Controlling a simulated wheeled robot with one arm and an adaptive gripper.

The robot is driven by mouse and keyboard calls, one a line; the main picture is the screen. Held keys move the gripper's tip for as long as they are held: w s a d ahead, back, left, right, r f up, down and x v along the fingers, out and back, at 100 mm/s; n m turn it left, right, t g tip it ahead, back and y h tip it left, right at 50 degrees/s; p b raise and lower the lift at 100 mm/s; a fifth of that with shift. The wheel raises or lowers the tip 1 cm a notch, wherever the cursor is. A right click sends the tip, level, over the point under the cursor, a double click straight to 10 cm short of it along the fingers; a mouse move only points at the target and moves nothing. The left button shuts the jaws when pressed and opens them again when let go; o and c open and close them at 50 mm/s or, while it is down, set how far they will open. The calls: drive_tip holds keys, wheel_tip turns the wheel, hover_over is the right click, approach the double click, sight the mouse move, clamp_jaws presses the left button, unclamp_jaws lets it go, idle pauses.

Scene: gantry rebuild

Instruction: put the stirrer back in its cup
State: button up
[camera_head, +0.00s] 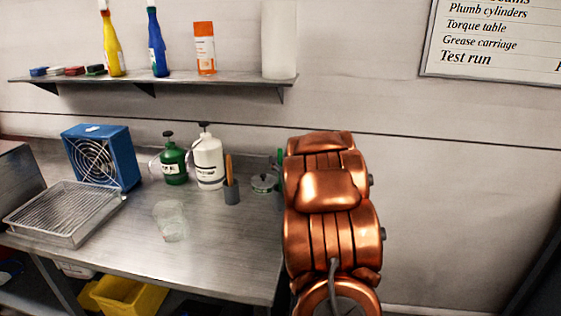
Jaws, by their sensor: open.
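A small grey cup (231,191) stands on the steel bench, in front of and to the right of a white bottle. An upright orange-brown stick (229,166) rises from the cup's mouth; it may be the stirrer, but I cannot tell for certain. A clear, see-through cup (171,221) stands nearer the bench's front; no stick shows in it. My copper-coloured arm fills the centre right and hides the bench's right end.
A green jug (173,163), the white bottle (208,161) and a blue fan (100,157) stand at the back. A wire-rack tray (66,214) lies left. A small green-and-grey item (264,183) sits near my arm. The shelf (180,82) holds bottles.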

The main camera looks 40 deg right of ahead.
drive_tip(key=v, duration=0.7)
drive_tip(key=shift+s+a, duration=0.1)
drive_tip(key=shift+s, duration=0.05)
idle(0.5)
drive_tip(key=s+a+f+g+y, duration=0.1)
drive_tip(key=s+a+f+g, duration=0.15)
drive_tip(key=a, duration=0.45)
drive_tip(key=s+a+f+g+y, duration=0.1)
drive_tip(key=s+a+g, duration=0.1)
drive_tip(key=a+g, duration=0.3)
drive_tip(key=s+a+f+g+y, duration=0.1)
drive_tip(key=s+a+f+g, duration=0.15)
drive_tip(key=a, duration=0.55)
drive_tip(key=s+a+n+g+y, duration=0.4)
drive_tip(key=s+a+g, duration=0.4)
drive_tip(key=s+a, duration=1.3)
drive_tip(key=s, duration=0.3)
drive_tip(key=shift+s+r+n, duration=0.2)
drive_tip(key=shift+r+n, duration=0.1)
drive_tip(key=shift+r, duration=0.05)
